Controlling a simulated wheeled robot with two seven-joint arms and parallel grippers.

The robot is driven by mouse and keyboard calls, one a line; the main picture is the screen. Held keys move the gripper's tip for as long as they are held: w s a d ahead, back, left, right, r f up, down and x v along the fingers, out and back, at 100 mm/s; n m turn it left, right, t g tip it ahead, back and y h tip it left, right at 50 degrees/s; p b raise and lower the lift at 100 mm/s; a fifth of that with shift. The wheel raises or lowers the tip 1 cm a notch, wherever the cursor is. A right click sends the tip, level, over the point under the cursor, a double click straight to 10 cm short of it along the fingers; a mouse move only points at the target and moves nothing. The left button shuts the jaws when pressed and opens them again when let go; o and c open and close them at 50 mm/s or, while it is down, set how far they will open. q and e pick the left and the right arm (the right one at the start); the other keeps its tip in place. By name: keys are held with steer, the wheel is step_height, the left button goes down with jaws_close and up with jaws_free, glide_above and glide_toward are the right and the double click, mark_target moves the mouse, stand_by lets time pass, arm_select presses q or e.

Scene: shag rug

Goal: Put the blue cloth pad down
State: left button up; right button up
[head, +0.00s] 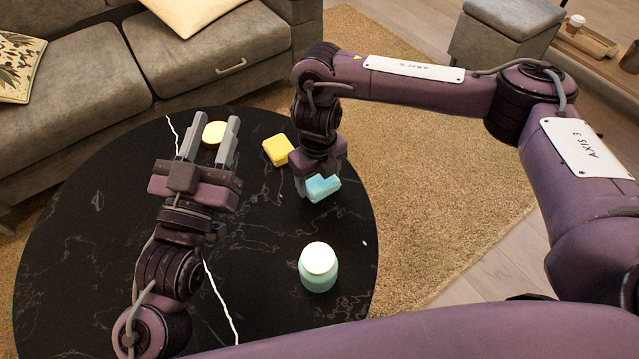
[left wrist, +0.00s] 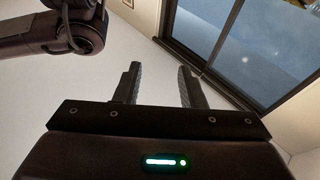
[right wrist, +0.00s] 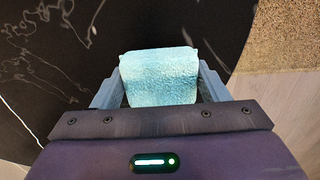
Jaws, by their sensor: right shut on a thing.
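The blue cloth pad (head: 323,188) is a small light-blue block at the right part of the black round table. My right gripper (head: 318,180) points down and is shut on it. In the right wrist view the pad (right wrist: 160,76) sits between the two fingers, with the dark tabletop behind it. I cannot tell whether the pad touches the table. My left gripper (head: 208,136) is open and empty over the table's left part. Its spread fingers also show in the left wrist view (left wrist: 160,88).
The black marble table (head: 90,250) carries a yellow block (head: 278,150), a round yellow piece (head: 213,133) and a teal jar with a white lid (head: 318,268). A grey sofa (head: 90,90) stands behind. The tabletop between pad and jar is clear.

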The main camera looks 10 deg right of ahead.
step_height(320, 180, down, 2)
steer(key=shift+f+b, duration=0.1)
steer(key=shift+b, duration=0.35)
steer(key=shift+f, duration=0.15)
arm_select(q)
steer(key=s+a+r+t+h, duration=0.1)
steer(key=s+r+t, duration=0.3)
steer(key=r, duration=0.5)
steer(key=shift+a+t+h, duration=0.25)
steer(key=shift+t+h, duration=0.05)
steer(key=shift+h, duration=0.4)
steer(key=shift+r, duration=0.1)
arm_select(e)
steer(key=shift+f, duration=0.1)
steer(key=o, duration=0.9)
arm_select(q)
steer(key=shift+s+a+r+m, duration=0.1)
steer(key=shift+s+r+m, duration=0.05)
steer(key=shift+r+m, duration=0.15)
arm_select(e)
steer(key=shift+o, duration=0.2)
